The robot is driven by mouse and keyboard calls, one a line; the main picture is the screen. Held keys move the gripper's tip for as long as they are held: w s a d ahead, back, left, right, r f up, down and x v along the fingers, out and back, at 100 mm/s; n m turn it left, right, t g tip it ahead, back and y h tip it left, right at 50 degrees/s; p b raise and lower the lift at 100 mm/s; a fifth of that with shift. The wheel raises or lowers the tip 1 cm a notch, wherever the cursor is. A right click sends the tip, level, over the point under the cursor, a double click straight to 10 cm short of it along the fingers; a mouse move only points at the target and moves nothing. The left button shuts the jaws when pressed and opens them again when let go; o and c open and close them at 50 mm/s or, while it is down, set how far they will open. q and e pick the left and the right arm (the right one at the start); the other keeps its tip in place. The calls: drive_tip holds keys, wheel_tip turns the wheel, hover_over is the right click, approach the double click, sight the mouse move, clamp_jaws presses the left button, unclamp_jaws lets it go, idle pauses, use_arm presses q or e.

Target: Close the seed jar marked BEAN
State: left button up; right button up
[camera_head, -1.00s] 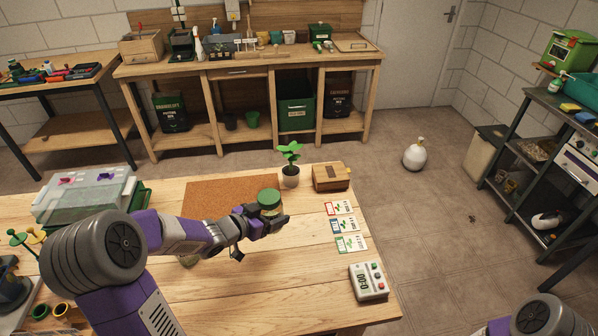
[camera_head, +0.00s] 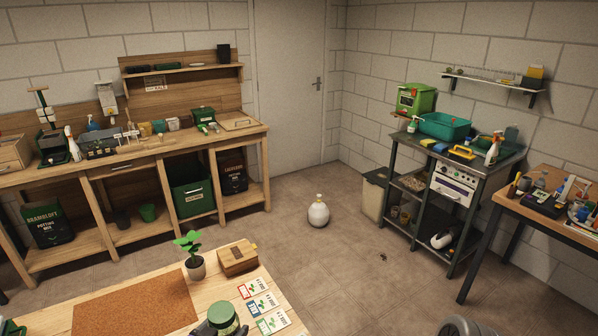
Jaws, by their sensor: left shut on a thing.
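A jar with a green lid (camera_head: 222,313) is at the bottom edge of the head view, over the wooden table, right of the cork mat. Only its top shows; its lower body is cut off and no BEAN marking is readable. I cannot tell how firmly the lid sits. My left gripper (camera_head: 223,330) is shut at the jar, with dark finger parts beside it; most of this gripper is below the frame. My right gripper is out of view.
The cork mat (camera_head: 135,303), a potted seedling (camera_head: 195,268), a wooden box (camera_head: 238,260) and several seed cards (camera_head: 263,305) share the table. A white round bottle (camera_head: 319,213) stands on the open floor beyond. A workbench (camera_head: 130,165) and a metal shelf (camera_head: 445,195) stand farther off.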

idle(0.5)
use_arm(q)
drive_tip(key=s+d+r+m+g+h, duration=0.2)
drive_tip(key=s+d+m+h, duration=0.2)
drive_tip(key=d, duration=0.5)
drive_tip(key=shift+d+m+h, duration=0.3)
drive_tip(key=shift+d+h, duration=0.1)
